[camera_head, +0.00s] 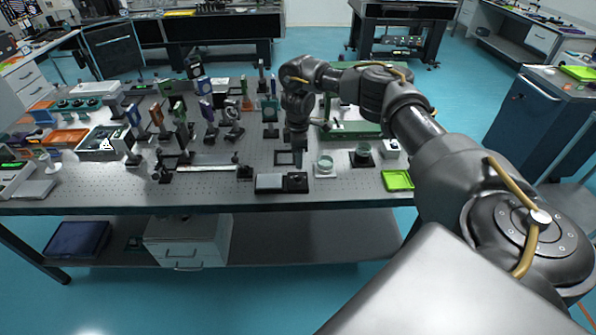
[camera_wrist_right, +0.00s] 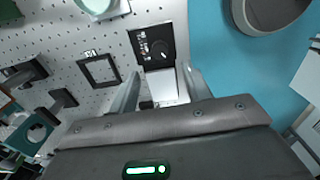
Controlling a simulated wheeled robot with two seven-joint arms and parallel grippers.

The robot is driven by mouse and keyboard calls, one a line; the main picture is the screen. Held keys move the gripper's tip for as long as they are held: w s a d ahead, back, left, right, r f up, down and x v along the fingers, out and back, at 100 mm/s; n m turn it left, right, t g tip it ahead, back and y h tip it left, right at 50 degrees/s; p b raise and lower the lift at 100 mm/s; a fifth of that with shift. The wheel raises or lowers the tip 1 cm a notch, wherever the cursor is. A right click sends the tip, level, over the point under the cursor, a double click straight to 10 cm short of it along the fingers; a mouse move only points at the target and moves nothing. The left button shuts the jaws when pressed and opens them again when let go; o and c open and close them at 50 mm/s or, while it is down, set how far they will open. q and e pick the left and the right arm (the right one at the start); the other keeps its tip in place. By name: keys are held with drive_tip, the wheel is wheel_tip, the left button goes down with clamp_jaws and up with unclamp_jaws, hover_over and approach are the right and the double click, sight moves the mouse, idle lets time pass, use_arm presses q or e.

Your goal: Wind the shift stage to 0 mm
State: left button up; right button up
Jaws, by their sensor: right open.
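The shift stage appears to be the low unit at the front edge of the table, with a silver block (camera_head: 269,182) on the left and a black panel (camera_head: 296,182) on the right. In the right wrist view the black panel (camera_wrist_right: 155,46) shows a round dark dial and white marks too small to read. My right gripper (camera_head: 299,162) points down above the unit in the head view. In the wrist view its open fingers (camera_wrist_right: 163,88) stand either side of the silver block; contact cannot be told. My left gripper is out of view.
A black square frame (camera_head: 287,158) lies just behind the unit. A pale cup on a plate (camera_head: 325,163) and a dark-based cup (camera_head: 362,154) stand to the right. Several optics on posts crowd the left and back. A green tray (camera_head: 397,180) lies front right.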

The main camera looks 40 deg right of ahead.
sight(298, 175)
wheel_tip(298, 175, down, 8)
drive_tip(key=shift+f+b, duration=0.1)
drive_tip(key=shift+b, duration=1.05)
drive_tip(key=c, duration=1)
